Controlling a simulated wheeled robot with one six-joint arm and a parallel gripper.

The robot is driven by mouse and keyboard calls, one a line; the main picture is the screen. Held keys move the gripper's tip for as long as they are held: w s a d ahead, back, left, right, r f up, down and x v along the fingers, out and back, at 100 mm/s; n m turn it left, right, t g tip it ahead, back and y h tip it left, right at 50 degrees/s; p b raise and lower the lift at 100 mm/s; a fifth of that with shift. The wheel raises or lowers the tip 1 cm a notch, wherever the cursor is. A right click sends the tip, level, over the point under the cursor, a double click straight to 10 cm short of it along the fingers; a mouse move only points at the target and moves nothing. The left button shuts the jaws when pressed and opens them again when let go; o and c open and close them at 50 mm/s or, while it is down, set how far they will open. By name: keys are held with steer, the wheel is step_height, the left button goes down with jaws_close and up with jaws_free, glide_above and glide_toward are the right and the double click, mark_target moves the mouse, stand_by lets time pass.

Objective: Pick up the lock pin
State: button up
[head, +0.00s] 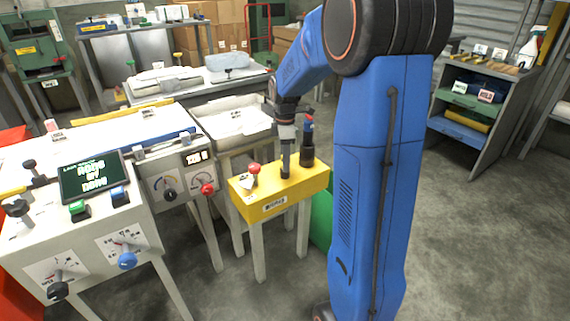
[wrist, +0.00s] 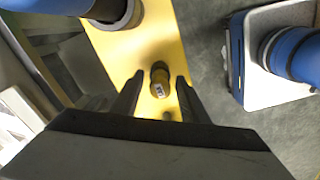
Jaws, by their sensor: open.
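My gripper (head: 286,172) points straight down over the yellow stand (head: 265,207), with its fingers close to the stand's top. In the wrist view my gripper (wrist: 159,84) is open, with one finger on each side of a small dark, rounded piece with a pale label, which looks like the lock pin (wrist: 160,76). A gap shows between it and each finger. In the head view I cannot separate the pin from the dark fingers. The yellow stand top (wrist: 118,60) lies beneath it in the wrist view.
A dark upright cylinder (head: 307,152) stands on the yellow stand right of my gripper. A red ball knob (head: 253,168) with a pale card sits to its left. The control console (head: 85,235) and white machine bed (head: 95,147) are farther left. Floor is open at right.

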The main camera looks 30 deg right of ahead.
steer(key=c, duration=1)
